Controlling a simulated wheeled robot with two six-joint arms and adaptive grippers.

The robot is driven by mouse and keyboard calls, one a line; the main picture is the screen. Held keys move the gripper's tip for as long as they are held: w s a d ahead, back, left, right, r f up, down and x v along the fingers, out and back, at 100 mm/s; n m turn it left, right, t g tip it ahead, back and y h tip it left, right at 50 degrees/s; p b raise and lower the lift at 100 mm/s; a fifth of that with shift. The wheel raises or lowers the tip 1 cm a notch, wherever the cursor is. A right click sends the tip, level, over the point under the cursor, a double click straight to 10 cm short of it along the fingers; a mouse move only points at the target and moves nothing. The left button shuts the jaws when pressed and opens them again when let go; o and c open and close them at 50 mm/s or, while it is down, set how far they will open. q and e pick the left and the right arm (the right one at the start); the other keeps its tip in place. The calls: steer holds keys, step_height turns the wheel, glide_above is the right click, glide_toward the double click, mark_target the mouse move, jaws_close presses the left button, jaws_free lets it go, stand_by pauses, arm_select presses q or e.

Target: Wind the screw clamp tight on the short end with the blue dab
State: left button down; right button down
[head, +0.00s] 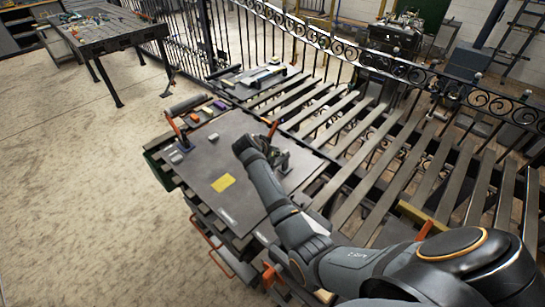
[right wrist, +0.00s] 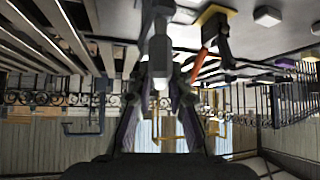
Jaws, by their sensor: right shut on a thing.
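My right arm reaches across the dark bench plate (head: 200,158), and my right gripper (head: 276,156) is low over its right part. In the right wrist view its dark fingers (right wrist: 160,98) are shut on a grey upright part, which looks like the screw clamp (right wrist: 160,55). The clamp is mostly hidden by the gripper in the head view. An orange handle (head: 272,130) stands just behind the gripper and also shows in the right wrist view (right wrist: 197,65). I cannot make out the short end or a blue dab. My left gripper is not in view.
Another orange-handled clamp (head: 174,126) stands at the left edge, near small purple and yellow pieces (head: 220,105). Long slats (head: 345,122) and a scrolled iron fence (head: 330,45) lie to the right and behind.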

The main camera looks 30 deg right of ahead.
steer(key=m+g+b, duration=0.1)
steer(key=m+b, duration=0.1)
steer(key=b, duration=0.1)
steer(key=m+g+h+b, duration=0.1)
steer(key=m+g+b, duration=0.1)
steer(key=b, duration=0.1)
steer(key=m+g+b, duration=0.2)
steer(key=m+b, duration=0.1)
steer(key=b, duration=0.1)
steer(key=shift+f+h, duration=0.25)
steer(key=shift+h, duration=0.15)
steer(key=shift+r+m+g+b, duration=0.15)
steer(key=shift+m+g+b, duration=0.45)
steer(key=shift+m+b, duration=0.1)
steer(key=c, duration=1.3)
jaws_free()
steer(key=shift+r, duration=0.1)
steer(key=shift+a+r, duration=0.2)
steer(key=v, duration=0.6)
steer(key=shift+a+r, duration=0.3)
